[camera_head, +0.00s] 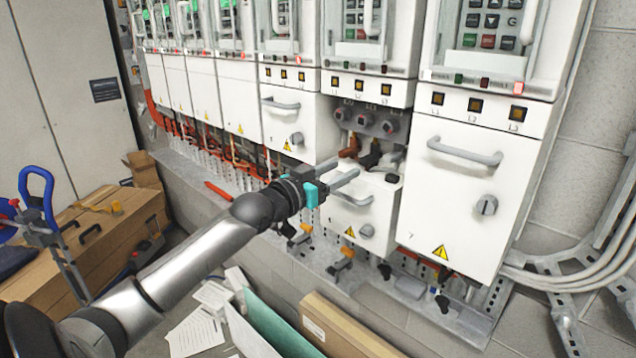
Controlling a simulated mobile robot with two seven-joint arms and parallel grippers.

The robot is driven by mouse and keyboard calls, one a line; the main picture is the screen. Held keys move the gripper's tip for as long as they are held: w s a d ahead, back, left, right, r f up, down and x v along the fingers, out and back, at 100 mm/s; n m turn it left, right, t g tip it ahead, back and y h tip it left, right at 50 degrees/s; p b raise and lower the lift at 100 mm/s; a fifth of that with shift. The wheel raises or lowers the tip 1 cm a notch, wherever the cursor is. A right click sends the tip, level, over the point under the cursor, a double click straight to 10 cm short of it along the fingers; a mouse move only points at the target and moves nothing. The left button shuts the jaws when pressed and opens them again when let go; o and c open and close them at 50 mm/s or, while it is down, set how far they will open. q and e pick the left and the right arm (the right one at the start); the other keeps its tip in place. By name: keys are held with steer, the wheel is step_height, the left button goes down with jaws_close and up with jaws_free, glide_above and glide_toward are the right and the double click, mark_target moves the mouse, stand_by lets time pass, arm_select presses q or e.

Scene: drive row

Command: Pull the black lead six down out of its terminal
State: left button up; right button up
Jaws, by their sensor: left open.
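The opened drive in the middle of the row shows a terminal compartment with three round grey terminals (365,121). Below them a brown lead end (350,146) is on the left and a black lead end (371,158) is in the middle. A greyish piece shows to their right. I cannot tell which lead is numbered six, nor whether the black one is seated in its terminal. My left gripper (362,187), with a teal block at its base, is open and empty in front of the lower cover, just below the black lead. My right gripper is not in view.
White drive cabinets stand on both sides, with projecting handles (465,152) and knobs. Orange cables (235,158) run low along the left. Boards (335,330) and papers lie below. A wooden bench with a blue-handled tool (38,190) is at left.

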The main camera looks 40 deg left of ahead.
arm_select(q)
steer(key=shift+s+a+b, duration=0.15)
steer(key=shift+s+b, duration=0.05)
steer(key=shift+s, duration=1.3)
steer(key=shift+s+a+b, duration=0.1)
steer(key=shift+s+b, duration=0.05)
steer(key=shift+s, duration=1.3)
